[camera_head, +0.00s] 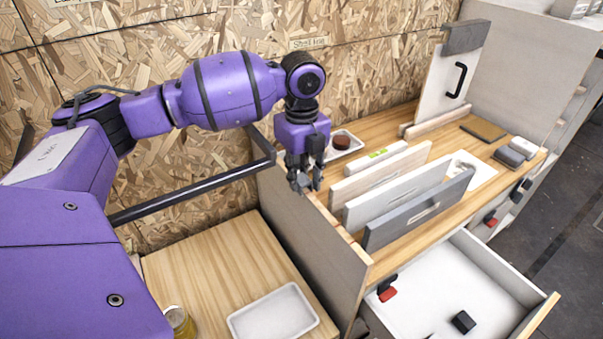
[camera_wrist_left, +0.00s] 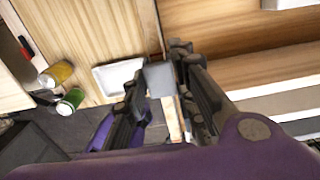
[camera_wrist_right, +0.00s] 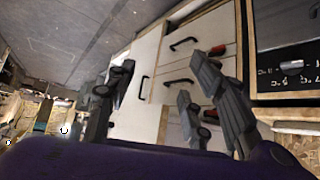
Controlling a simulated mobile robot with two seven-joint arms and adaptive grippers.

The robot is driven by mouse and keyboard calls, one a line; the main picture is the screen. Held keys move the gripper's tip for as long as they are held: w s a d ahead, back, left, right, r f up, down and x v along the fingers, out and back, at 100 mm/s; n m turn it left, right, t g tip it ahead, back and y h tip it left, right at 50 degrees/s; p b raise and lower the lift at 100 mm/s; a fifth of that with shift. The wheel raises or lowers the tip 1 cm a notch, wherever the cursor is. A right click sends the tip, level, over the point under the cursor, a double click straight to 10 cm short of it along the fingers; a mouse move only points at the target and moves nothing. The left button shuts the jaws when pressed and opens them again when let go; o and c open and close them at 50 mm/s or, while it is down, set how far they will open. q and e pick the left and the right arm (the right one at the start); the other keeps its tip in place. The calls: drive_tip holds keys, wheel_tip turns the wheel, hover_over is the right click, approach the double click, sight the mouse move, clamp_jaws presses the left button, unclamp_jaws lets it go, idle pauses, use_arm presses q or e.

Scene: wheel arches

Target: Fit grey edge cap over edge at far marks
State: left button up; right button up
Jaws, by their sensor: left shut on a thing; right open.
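My left gripper (camera_head: 303,185) hangs above the left end of the bench, beside the grey side panel (camera_head: 310,240). In the left wrist view its fingers are shut on a small light-grey block (camera_wrist_left: 160,78), which looks like the grey edge cap. In the head view the fingers mostly hide it. The side panel's top edge shows as a pale strip (camera_head: 345,237) below and right of the gripper; the cap appears apart from it. I cannot make out the marks. My right gripper (camera_wrist_right: 160,95) is open and empty, in front of white drawers; it is not in the head view.
Upright boards, including a dark-grey one (camera_head: 418,210), stand right of the gripper. A small dish (camera_head: 342,142) is behind it. An open white drawer (camera_head: 440,285) juts out at the front. A white tray (camera_head: 272,315) lies on the lower wooden surface, which is mostly clear.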

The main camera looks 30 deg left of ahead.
use_arm(q)
drive_tip(key=shift+f, duration=0.5)
use_arm(e)
drive_tip(key=shift+w+r, duration=0.2)
drive_tip(key=shift+r, duration=0.1)
use_arm(q)
drive_tip(key=o, duration=0.9)
use_arm(e)
drive_tip(key=shift+s+f, duration=0.1)
drive_tip(key=shift+s, duration=0.05)
use_arm(q)
drive_tip(key=shift+r, duration=4.05)
drive_tip(key=shift+d, duration=0.1)
